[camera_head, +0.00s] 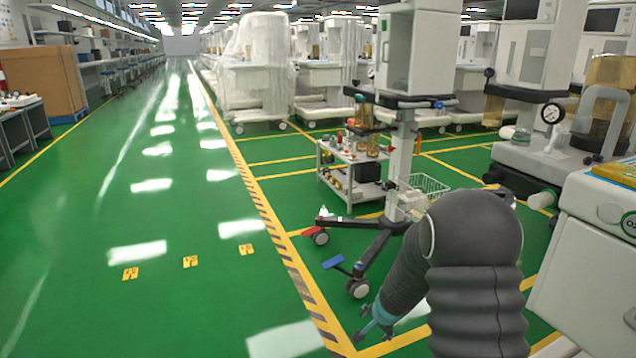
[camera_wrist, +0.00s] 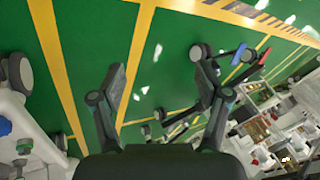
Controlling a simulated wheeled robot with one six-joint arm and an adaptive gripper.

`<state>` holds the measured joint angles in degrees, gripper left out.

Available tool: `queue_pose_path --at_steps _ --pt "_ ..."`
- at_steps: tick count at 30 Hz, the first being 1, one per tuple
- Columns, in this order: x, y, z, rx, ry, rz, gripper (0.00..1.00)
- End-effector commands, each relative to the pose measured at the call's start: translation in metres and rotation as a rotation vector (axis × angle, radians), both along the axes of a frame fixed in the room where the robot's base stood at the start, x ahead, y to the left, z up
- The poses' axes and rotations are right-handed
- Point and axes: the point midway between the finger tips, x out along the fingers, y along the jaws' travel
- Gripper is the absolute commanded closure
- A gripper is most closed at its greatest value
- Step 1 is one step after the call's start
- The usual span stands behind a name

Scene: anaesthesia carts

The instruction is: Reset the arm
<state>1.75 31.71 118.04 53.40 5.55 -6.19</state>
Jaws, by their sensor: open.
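My arm (camera_head: 480,240) is bent in the lower right of the head view, with its dark padded elbow nearest the camera. My gripper (camera_head: 374,328) hangs low beyond it, over the green floor near a yellow line. In the wrist view my gripper (camera_wrist: 160,90) has its two dark fingers spread wide.
A wheeled stand (camera_head: 360,240) with a blue pedal is close to my gripper. A white machine (camera_head: 585,260) stands at the right. A small cart (camera_head: 350,170) holding items is behind the stand.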

Motion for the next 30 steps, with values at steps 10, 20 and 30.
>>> queue_pose_path --at_steps 10,20,30 --pt "-0.115 0.044 0.116 0.023 0.130 0.421 0.25" --pt "-0.229 0.031 0.195 -0.112 0.237 0.661 0.25" --pt "-0.311 0.003 0.259 -0.316 0.206 0.759 0.25"
